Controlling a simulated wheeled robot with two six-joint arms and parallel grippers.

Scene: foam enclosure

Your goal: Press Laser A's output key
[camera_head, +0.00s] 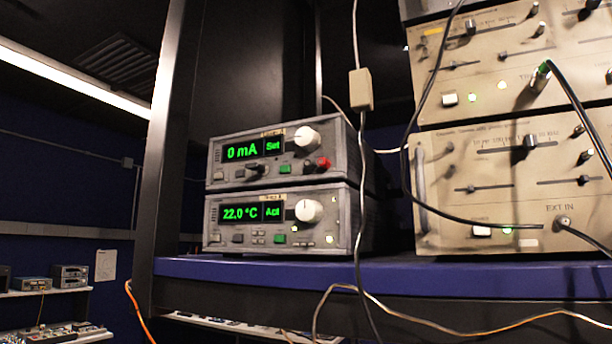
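Two grey bench units are stacked on a blue shelf. The upper unit (228,157) shows "0 mA" and "Set" in green on its display (251,149), with a white knob (306,137) to the right. Below the display are a green button (285,169), black connectors and a red one (323,163). The lower unit (225,227) shows "22.0 °C" and "Act", with its own white knob (308,210), green button (280,239) and small lit keys. Small labels above the displays are too blurred to read, so I cannot tell which key is Laser A's output key. Neither gripper is in view.
The blue shelf edge (400,267) runs below the units. Large beige instruments (505,190) stand on the right. A cable with an inline box (360,90) hangs in front of the units' right side. A dark post (172,150) stands to the left. Loose cables cross the shelf front.

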